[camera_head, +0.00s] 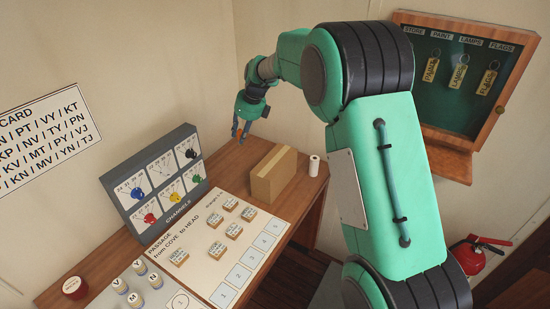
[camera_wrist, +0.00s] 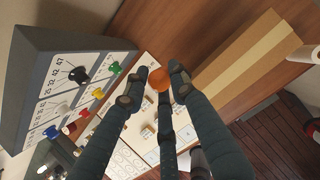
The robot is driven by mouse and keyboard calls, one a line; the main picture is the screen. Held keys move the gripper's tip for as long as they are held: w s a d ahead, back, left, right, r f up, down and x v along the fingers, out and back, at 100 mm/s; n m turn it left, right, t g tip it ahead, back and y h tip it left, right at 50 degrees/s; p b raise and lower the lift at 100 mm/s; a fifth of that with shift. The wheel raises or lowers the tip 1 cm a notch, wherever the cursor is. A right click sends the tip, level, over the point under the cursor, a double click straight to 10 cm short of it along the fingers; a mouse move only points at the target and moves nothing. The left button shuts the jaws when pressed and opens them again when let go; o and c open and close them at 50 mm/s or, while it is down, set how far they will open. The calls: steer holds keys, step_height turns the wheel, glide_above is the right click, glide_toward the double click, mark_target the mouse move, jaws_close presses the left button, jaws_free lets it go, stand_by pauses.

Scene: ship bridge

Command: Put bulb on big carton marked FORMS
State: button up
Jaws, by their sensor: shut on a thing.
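My gripper (camera_head: 241,129) is above the back of the desk, left of and higher than the brown carton (camera_head: 270,182). In the wrist view its dark fingers (camera_wrist: 159,77) are shut on a small orange rounded thing (camera_wrist: 159,82), which I take to be the bulb. Most of the bulb is hidden by the fingers. The carton stands on the desk, closed, with a paler tape strip along its top. In the wrist view the carton (camera_wrist: 238,68) lies to the right of the fingers, apart from them. No FORMS marking is readable on its visible faces.
A grey CHANNELS panel (camera_head: 133,185) with coloured knobs stands left of the carton. A white PASSAGE board (camera_head: 240,262) with several small blocks lies in front. A white roll (camera_head: 314,166) stands right of the carton. The carton's top is clear. A key cabinet (camera_head: 448,110) hangs at right.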

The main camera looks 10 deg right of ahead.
steer(key=s+d+p, duration=0.5)
steer(key=s+d, duration=0.1)
steer(key=s, duration=0.3)
steer(key=s+d+p, duration=0.4)
steer(key=s+d, duration=0.2)
steer(key=s, duration=0.3)
steer(key=f, duration=0.5)
steer(key=shift+s+a, duration=0.1)
steer(key=shift+s, duration=0.1)
steer(key=shift+w, duration=0.1)
glide_above(272, 165)
steer(key=shift+w+f, duration=0.1)
steer(key=shift+f, duration=0.65)
steer(key=shift+f, duration=0.15)
steer(key=shift+f, duration=1.6)
steer(key=shift+f, duration=0.1)
